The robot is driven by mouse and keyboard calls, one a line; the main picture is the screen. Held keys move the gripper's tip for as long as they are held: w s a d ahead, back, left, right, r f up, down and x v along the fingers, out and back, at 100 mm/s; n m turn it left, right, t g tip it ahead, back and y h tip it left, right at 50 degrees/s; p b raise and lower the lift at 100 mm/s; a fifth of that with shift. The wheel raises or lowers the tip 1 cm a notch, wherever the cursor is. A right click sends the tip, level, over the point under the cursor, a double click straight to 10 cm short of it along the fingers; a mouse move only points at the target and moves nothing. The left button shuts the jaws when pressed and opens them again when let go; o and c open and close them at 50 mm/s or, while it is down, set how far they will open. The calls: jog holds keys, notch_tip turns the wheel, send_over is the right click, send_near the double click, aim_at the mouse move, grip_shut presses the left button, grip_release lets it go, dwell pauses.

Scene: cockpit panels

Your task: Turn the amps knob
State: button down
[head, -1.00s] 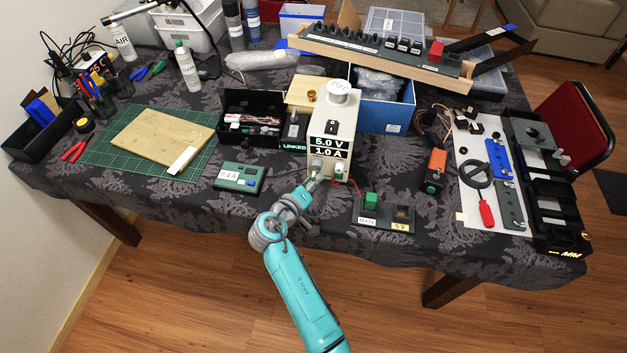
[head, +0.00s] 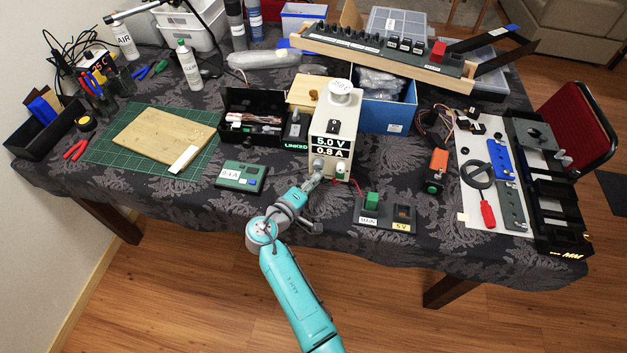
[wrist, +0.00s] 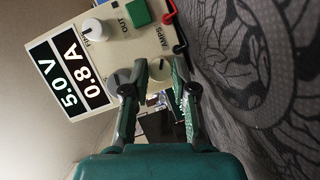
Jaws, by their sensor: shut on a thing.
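The power supply (head: 333,125) is a cream box on the table, its display reading 5.0 V and 0.8 A. In the wrist view its face appears turned sideways, with the display (wrist: 69,70) at left. The pale amps knob (wrist: 159,70) is beside the AMPS label, between the fingertips of my gripper (wrist: 160,73). My gripper is shut on that knob. In the head view my gripper (head: 314,183) is at the lower front of the supply, and it hides the amps knob.
A green meter box (head: 241,176) stands left of my gripper, and a dark MAIN/5V block (head: 385,214) right. Patterned cloth lies bare in front.

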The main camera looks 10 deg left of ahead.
jog(key=c, duration=0.9)
grip_release()
jog(key=shift+v, duration=4)
